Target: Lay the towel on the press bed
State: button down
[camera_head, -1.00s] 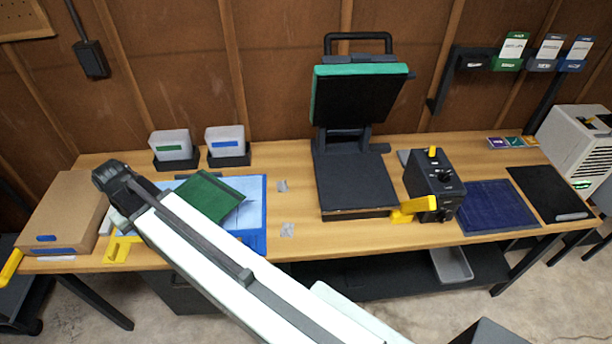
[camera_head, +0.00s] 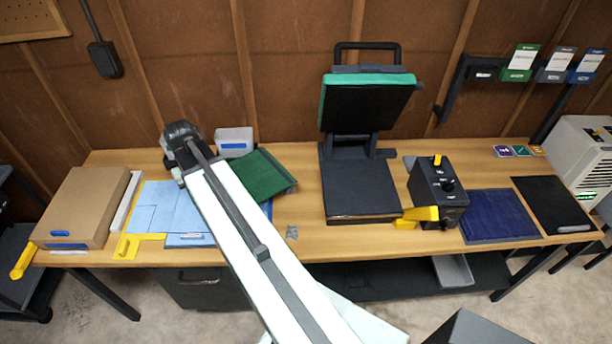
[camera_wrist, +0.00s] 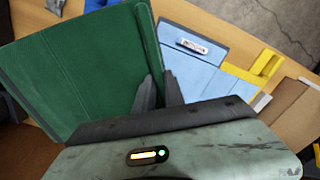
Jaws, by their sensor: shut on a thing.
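The green towel (camera_head: 262,176) is folded flat and held above the table, right of my arm in the head view. It fills the left of the wrist view (camera_wrist: 75,75). My gripper (camera_wrist: 158,88) is shut on the towel's edge. In the head view my own arm hides the fingers. The press stands at the table's middle, with its dark upper plate (camera_head: 367,103) raised. Its dark flat press bed (camera_head: 360,190) is bare. The towel is left of the bed and apart from it.
A light blue mat (camera_head: 153,212) lies at left, near a cardboard box (camera_head: 85,207) and yellow bracket (camera_head: 126,246). A white bin (camera_head: 234,141) stands behind. Right of the press are a dark control box (camera_head: 436,192), a yellow handle (camera_head: 420,214) and a navy cloth (camera_head: 500,216).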

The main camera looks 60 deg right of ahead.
aim_at(261, 182)
jog(key=s+d+r+m+p, duration=0.1)
jog(key=s+d, duration=0.2)
jog(key=d, duration=0.2)
jog(key=s+d+r+m+p, duration=0.1)
jog(key=s+d+r, duration=0.1)
jog(key=s+d, duration=0.2)
jog(key=s+d+r+m+p, duration=0.1)
jog(key=s+d, duration=0.2)
jog(key=d, duration=0.4)
jog(key=shift+s+d+r, duration=0.1)
jog(key=shift+s+r, duration=0.05)
jog(key=shift+s, duration=0.1)
jog(key=s+d+r+m+p, duration=0.3)
jog(key=s+d+m, duration=0.1)
jog(key=s+d, duration=0.9)
notch_tip(261, 182, down, 10)
jog(key=s+a+b, duration=0.1)
jog(key=b, duration=0.9)
jog(key=shift+a, duration=0.2)
jog(key=c, duration=1.4)
grip_release()
jog(key=shift+d+f, duration=0.1)
notch_tip(261, 182, up, 12)
jog(key=p, duration=1.2)
